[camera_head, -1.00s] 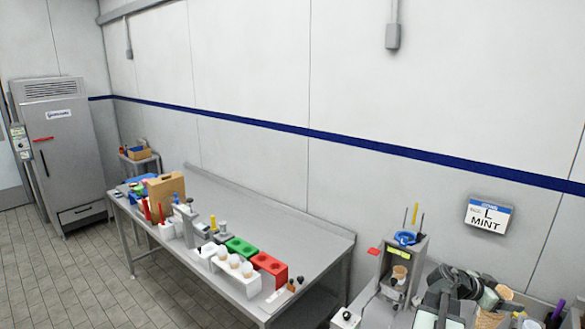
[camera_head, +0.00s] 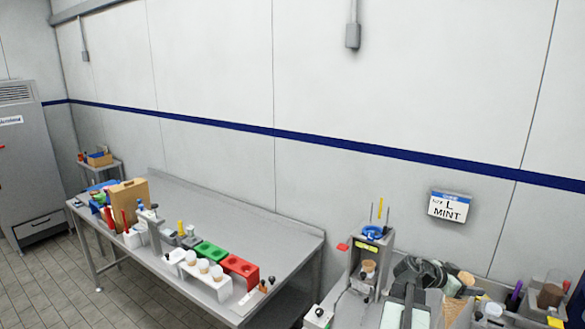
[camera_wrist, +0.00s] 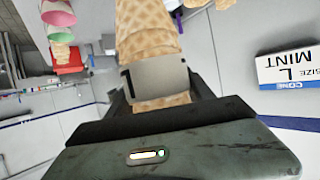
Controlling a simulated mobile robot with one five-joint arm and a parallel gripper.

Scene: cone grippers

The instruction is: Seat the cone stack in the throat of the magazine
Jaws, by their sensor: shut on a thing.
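My gripper (camera_wrist: 160,88) is shut on the cone stack (camera_wrist: 148,30), waffle-patterned cones filling the top middle of the wrist view. In the head view my dark gripper (camera_head: 424,272) is at the lower right, partly overlapped by other shapes. The magazine seems to be the grey upright dispenser (camera_head: 357,262) just left of my gripper, with a blue ring (camera_head: 373,232) on top and a cone (camera_head: 368,267) at its front. My gripper is apart from it. The throat's inside is hidden.
A steel table (camera_head: 262,229) at the left bears a white cup holder (camera_head: 221,289), green block (camera_head: 211,250), red block (camera_head: 243,268) and cardboard box (camera_head: 128,201). A wall sign (camera_head: 449,207) reads L MINT. Containers crowd the lower right, including a clear bin (camera_head: 549,292).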

